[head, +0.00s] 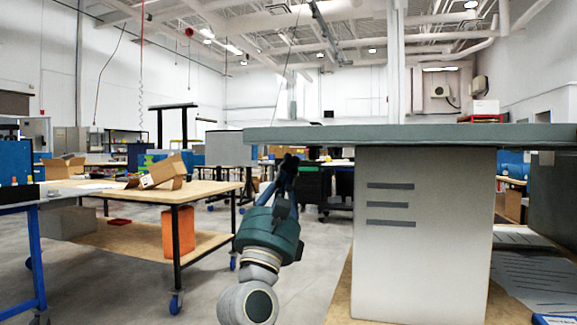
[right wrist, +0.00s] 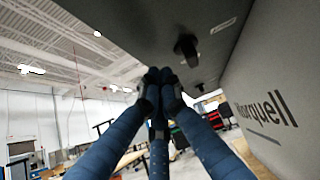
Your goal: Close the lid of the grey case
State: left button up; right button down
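The grey case (head: 423,240) stands upright at the right of the head view, with three dark slots on its face. Its dark grey-green lid (head: 400,136) lies about level at the top and sticks out well to the left. My right gripper (head: 289,160) is under the overhanging part, left of the case. Its fingertips (right wrist: 160,78) are together with nothing visible between them. My left gripper is out of view.
A wooden table (head: 165,192) with an open cardboard box (head: 160,173) stands at the left. An orange container (head: 178,232) sits on its lower shelf. Floor between that table and the case is open, apart from my right arm.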

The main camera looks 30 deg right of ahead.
jog(key=shift+r, duration=0.35)
jog(key=shift+r, duration=0.1)
